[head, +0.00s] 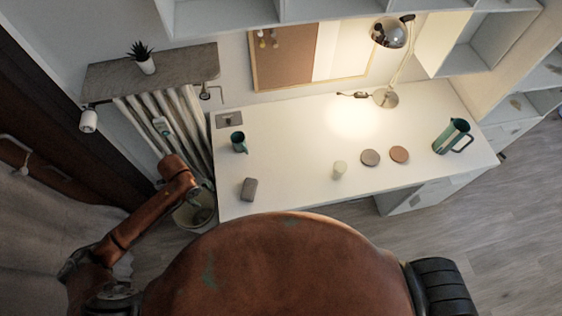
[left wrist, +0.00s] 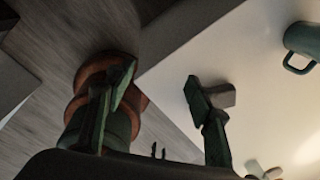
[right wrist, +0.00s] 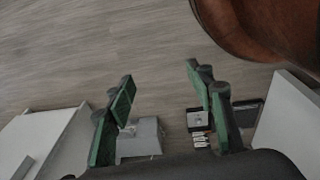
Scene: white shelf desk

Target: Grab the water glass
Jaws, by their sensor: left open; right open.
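The water glass (head: 339,169), small and pale, stands upright near the front middle of the white desk (head: 300,170). I cannot make it out clearly in the wrist views. My left gripper (head: 162,127) is left of the desk, well apart from the glass. In the left wrist view my left gripper (left wrist: 160,92) has its fingers spread and nothing between the pads. My right gripper (right wrist: 158,92) is open and empty above the floor; the head view does not show it.
A dark green mug (head: 238,142) and a grey block (head: 249,188) stand on the desk's left part. Two round coasters (head: 370,158) (head: 399,154) lie right of the glass. A green pitcher (head: 452,136) stands at the right, a lit lamp (head: 389,34) behind.

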